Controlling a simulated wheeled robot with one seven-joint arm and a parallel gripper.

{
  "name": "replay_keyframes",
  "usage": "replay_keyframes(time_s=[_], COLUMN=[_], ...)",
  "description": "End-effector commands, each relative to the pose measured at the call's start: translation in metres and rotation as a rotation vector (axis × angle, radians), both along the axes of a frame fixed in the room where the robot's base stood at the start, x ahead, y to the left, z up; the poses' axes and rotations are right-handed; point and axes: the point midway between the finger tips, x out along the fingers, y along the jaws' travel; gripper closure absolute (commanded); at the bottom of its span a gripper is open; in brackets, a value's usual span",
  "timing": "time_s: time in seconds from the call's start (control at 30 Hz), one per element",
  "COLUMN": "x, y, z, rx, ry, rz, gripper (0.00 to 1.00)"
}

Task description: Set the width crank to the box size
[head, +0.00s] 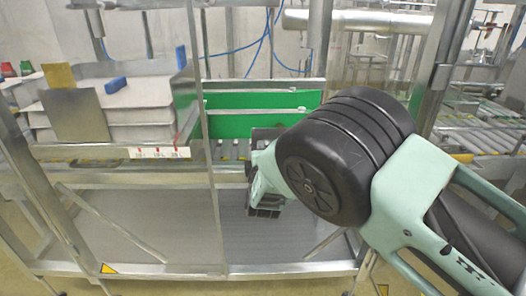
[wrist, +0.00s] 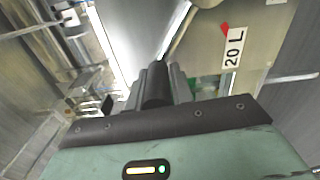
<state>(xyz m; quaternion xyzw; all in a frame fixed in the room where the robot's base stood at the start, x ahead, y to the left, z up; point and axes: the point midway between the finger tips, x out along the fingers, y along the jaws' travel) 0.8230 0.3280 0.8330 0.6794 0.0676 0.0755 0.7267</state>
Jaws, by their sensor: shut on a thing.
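My gripper (wrist: 157,88) is shut on a black cylindrical crank handle (wrist: 157,80) in the wrist view. The handle stands between the two dark fingers. To the upper right, a white label reading "20 L" (wrist: 232,48) is on a beige metal surface, with a red pointed mark (wrist: 225,28) at its upper left. In the head view my gripper (head: 262,172) is in front of the machine, right of the middle upright. The crank is hidden there behind my own arm.
A stack of grey trays or sheets (head: 120,115) with blue clips stands at the left. Green guide rails (head: 255,120) run above rollers behind my gripper. A clear panel and metal uprights frame the machine. A grey lower deck (head: 130,225) lies below and looks empty.

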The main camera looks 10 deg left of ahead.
Motion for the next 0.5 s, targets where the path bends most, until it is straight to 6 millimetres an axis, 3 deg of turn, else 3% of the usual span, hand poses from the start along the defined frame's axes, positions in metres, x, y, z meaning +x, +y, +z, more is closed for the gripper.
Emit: replay_keyframes(time_s=[0.03, 0.47, 0.5], x=[0.0021, 0.0026, 0.0026], y=[-0.0081, -0.0091, -0.0091], z=[-0.0080, -0.0098, -0.0099], rx=[-0.008, -0.008, -0.008], ry=[0.009, 0.011, 0.011], rz=[-0.014, -0.016, -0.016], gripper=[1.00, 1.00, 0.72])
